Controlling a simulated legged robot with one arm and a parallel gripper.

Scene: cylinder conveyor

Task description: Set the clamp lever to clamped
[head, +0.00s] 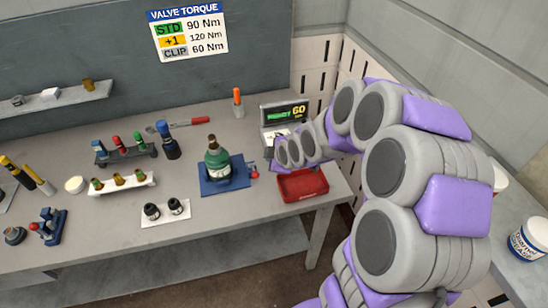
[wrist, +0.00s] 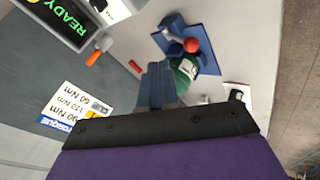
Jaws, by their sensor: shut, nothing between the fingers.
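The clamp fixture is a blue plate (head: 216,188) on the bench, holding an upright green cylinder (head: 217,163) with a brown top. Its clamp lever has a red knob (head: 254,175) at the fixture's right side. In the wrist view the red knob (wrist: 191,45) stands beside the green cylinder (wrist: 183,72), with a grey lever part and blue base (wrist: 205,58) around it. My gripper (wrist: 157,68) shows there as blue fingers, shut and empty, left of the knob and apart from it. The fingers partly cover the cylinder. In the head view my arm hides most of the gripper.
A white rack with small cylinders (head: 120,184), a dark rack (head: 125,153) and a white block with two black parts (head: 166,212) stand left. Bench front is clear.

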